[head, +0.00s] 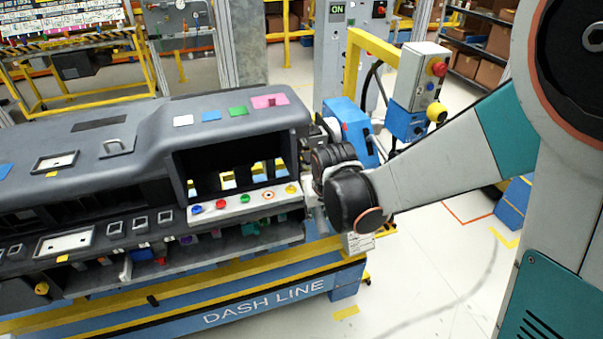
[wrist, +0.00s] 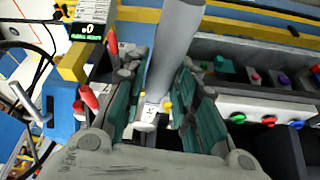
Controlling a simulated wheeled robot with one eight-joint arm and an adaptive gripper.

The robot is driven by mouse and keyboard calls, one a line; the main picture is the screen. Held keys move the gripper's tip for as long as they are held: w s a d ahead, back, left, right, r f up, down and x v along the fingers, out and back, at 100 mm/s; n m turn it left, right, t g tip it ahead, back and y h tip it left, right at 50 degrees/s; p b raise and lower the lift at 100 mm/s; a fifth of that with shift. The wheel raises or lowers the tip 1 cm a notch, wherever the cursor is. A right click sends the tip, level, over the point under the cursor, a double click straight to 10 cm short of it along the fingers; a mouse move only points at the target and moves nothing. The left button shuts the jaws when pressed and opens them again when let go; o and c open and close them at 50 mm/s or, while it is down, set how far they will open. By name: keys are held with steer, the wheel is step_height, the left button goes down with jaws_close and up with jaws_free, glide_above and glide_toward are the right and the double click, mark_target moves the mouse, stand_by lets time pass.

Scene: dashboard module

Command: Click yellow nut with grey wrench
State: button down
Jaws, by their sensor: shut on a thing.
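The yellow nut (head: 291,188) sits at the right end of the white fastener strip on the dashboard module, in the head view. In the wrist view a small yellow part (wrist: 168,105), seemingly this nut, shows beside the wrench, partly hidden. My gripper (wrist: 158,72) has its two teal fingers shut on the grey wrench (wrist: 177,45), whose smooth shaft runs up out of the wrist view. In the head view my gripper is beside the module's right end, its fingers mostly hidden by my wrist. I cannot tell whether the wrench touches the nut.
A blue box (head: 349,127) and a yellow-framed control post (head: 418,77) stand close behind my wrist. Red-handled items (wrist: 88,97) show at left in the wrist view.

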steer(key=a+r+p, duration=0.3)
steer(key=a+r, duration=0.1)
steer(key=r, duration=0.2)
steer(key=shift+a, duration=0.1)
